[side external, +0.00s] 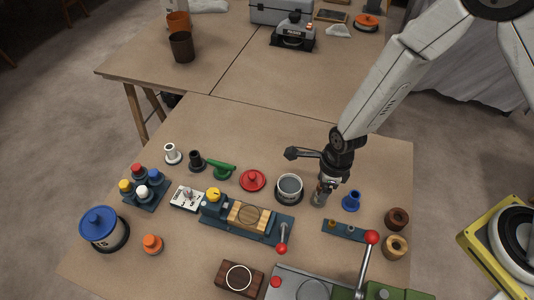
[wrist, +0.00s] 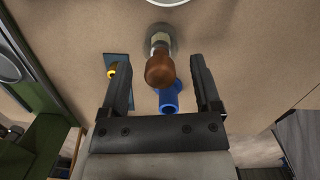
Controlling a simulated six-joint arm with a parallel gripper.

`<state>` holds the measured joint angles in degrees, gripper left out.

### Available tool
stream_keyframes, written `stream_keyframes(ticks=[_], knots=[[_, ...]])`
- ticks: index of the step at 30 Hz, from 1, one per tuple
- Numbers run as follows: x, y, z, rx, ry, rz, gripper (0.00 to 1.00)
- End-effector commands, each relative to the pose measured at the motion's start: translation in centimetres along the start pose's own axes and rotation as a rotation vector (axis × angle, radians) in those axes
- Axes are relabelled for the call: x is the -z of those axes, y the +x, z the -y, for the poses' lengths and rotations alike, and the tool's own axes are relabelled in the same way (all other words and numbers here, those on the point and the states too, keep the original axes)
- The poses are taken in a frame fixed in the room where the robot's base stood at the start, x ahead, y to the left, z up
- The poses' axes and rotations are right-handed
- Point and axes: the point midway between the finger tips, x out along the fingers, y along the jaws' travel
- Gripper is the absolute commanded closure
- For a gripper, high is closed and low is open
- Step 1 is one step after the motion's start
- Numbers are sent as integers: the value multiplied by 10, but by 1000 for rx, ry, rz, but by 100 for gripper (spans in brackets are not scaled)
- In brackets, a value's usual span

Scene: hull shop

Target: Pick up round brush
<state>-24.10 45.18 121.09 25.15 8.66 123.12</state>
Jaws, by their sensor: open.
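The round brush (wrist: 160,66) stands upright on the table, with a brown wooden handle, a pale metal collar and a dark grey round foot in the wrist view. In the side external view the brush (side external: 319,197) is small and partly hidden below my gripper (side external: 329,183). In the wrist view my open gripper (wrist: 160,82) points down, with one finger on each side of the handle and clear gaps to both. How far the fingers reach down the handle is hard to tell.
A blue flanged piece (side external: 352,201) stands close right of the brush, and a grey round tin (side external: 289,188) close left. A blue plate with brass parts (side external: 343,230) lies in front, near a red-knobbed lever (side external: 372,238). Two brown rings (side external: 397,219) sit at the right edge.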

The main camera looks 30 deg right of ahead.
Motion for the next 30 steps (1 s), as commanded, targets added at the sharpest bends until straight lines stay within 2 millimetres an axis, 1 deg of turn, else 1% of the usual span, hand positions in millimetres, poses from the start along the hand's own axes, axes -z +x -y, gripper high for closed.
stream_keyframes(ticks=[3,9,25,26,27,29,30], knots=[[0,11,-1,-3,1,-2,19],[0,21,0,0,0,0,19],[0,22,0,0,0,0,19],[0,22,0,0,0,0,22],[0,22,0,0,0,0,35],[0,22,0,0,0,0,54],[0,22,0,0,0,0,67]])
